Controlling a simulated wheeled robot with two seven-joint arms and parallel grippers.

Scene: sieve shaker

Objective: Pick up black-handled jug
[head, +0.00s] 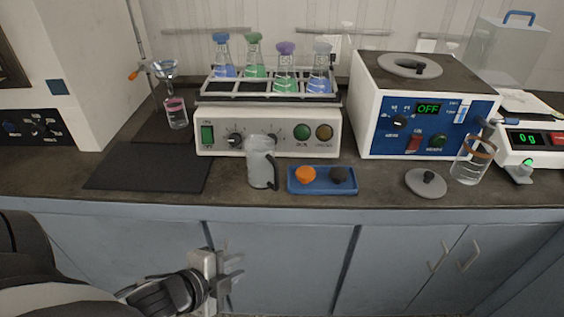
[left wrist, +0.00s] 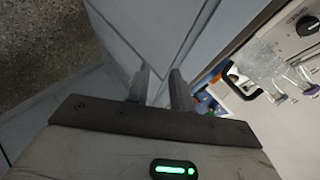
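The jug (head: 262,165) is clear grey with a black handle on its lower right side. It stands upright on the dark bench top near the front edge, in front of the shaker. It also shows in the left wrist view (left wrist: 262,62) at the upper right, its black handle towards the fingers' side. My left gripper (head: 232,270) is in front of the cabinet doors, below the bench edge and below the jug, apart from it. Its fingers (left wrist: 160,88) are spread with nothing between them. My right gripper is not in view.
A blue tray (head: 322,190) with an orange and a black stopper lies right of the jug. The shaker (head: 215,148) with several coloured flasks stands behind. A black mat (head: 140,172) is at left. A grey lid (head: 426,190) and beaker (head: 470,165) are at right.

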